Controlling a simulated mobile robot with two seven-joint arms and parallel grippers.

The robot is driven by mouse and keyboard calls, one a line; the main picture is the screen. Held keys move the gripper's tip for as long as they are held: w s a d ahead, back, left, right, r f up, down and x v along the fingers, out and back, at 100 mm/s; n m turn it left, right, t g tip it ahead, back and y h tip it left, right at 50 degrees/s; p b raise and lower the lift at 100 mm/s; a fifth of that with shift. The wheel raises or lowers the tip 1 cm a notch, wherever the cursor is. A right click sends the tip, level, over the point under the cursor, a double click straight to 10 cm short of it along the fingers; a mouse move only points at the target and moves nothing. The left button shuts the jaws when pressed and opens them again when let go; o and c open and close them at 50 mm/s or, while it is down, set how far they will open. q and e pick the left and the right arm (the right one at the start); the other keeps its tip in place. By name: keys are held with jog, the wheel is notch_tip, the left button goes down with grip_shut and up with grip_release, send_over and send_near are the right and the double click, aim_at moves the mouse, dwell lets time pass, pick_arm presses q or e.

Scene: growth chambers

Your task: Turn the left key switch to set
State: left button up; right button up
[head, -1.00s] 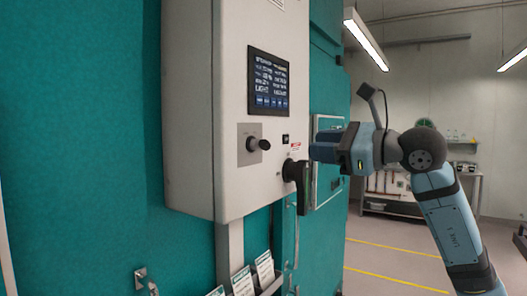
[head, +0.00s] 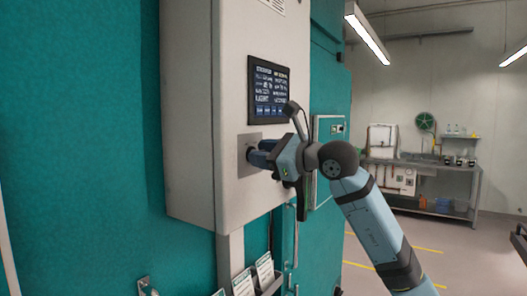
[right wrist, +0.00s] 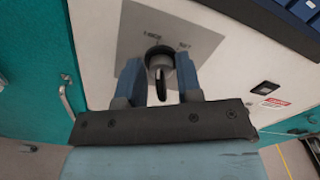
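The left key switch (right wrist: 159,62) is a round dark knob with a black key on a grey square plate (right wrist: 128,38). In the right wrist view it sits between the two blue fingers of my right gripper (right wrist: 160,80). The fingers are apart, one on each side of the knob, with gaps showing. Labels show above the knob on the plate. In the head view my right gripper (head: 262,156) reaches the plate (head: 246,168) on the white control box (head: 188,110) and hides the knob. My left gripper is not in view.
A display screen (head: 268,92) is above the plate. A black rotary handle (head: 301,198) is right of and below my gripper, partly hidden by it. Paper cards (head: 264,271) stand in a holder below the box. Open floor lies to the right.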

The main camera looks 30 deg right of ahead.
jog(key=c, duration=0.6)
jog(key=shift+m, duration=0.3)
jog(key=m+b, duration=0.1)
jog(key=m, duration=0.1)
jog(key=shift+d+m, duration=0.1)
jog(key=shift+m, duration=0.2)
jog(key=m+b, duration=0.1)
jog(key=m, duration=0.1)
jog(key=shift+m, duration=0.3)
jog(key=m, duration=0.3)
jog(key=shift+w+d+b, duration=0.1)
jog(key=shift+b, duration=0.3)
jog(key=shift+d+m, duration=0.1)
jog(key=shift+m, duration=1.5)
